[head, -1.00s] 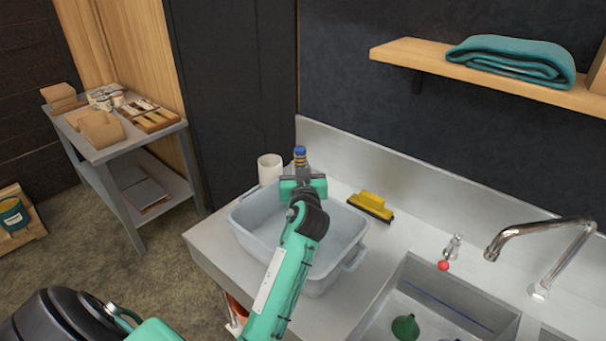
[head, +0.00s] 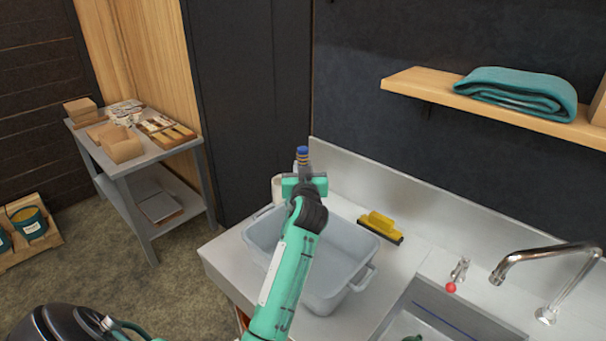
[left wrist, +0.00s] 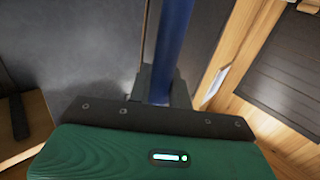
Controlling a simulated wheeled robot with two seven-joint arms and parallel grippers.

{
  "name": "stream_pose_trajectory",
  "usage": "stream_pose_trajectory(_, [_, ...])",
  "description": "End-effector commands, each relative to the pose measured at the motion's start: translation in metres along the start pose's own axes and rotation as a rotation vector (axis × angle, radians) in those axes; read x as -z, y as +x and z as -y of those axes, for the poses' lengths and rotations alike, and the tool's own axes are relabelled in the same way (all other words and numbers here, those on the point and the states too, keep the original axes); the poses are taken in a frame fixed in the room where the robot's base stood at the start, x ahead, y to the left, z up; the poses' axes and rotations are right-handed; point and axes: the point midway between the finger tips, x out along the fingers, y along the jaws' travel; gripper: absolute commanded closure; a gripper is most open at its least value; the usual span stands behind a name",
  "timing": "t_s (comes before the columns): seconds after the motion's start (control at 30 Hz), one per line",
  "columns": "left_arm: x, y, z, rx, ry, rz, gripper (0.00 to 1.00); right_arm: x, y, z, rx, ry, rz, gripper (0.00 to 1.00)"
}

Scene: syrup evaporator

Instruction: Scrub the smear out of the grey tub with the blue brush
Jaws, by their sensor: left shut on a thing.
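The grey tub (head: 352,290) stands on the steel counter, open at the top. My left gripper (head: 303,178) is above the tub's back rim and is shut on the blue brush (head: 302,151). Only the brush's blue end and banded neck stick up above the gripper there. In the left wrist view the brush's blue handle (left wrist: 173,45) runs up from between the fingers (left wrist: 160,88). The brush's bristles cannot be made out. No smear shows on the visible tub floor; my arm covers part of the inside. My right gripper is not in view.
A white cup (head: 277,186) stands behind the tub, partly hidden by my gripper. The sink (head: 430,310) and tap (head: 530,262) are further right. A side table with boxes (head: 125,150) stands at left.

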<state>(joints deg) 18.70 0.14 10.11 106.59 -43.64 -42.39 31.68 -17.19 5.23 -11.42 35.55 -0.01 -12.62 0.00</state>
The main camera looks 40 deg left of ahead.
Motion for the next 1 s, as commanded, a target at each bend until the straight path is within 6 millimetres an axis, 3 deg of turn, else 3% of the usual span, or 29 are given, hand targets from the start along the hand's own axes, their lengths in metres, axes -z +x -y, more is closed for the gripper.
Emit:
stream_pose_trajectory(0.27, [0.025,0.01,0.0,-0.004,-0.001,-0.001,1.0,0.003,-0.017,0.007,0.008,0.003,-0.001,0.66])
stream_pose_trajectory(0.57, [0.025,0.011,-0.001,-0.004,0.0,-0.001,1.0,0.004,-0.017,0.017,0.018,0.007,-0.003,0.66])
stream_pose_trajectory(1.0, [0.025,0.011,-0.001,-0.004,0.0,-0.001,1.0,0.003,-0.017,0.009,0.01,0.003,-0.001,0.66])
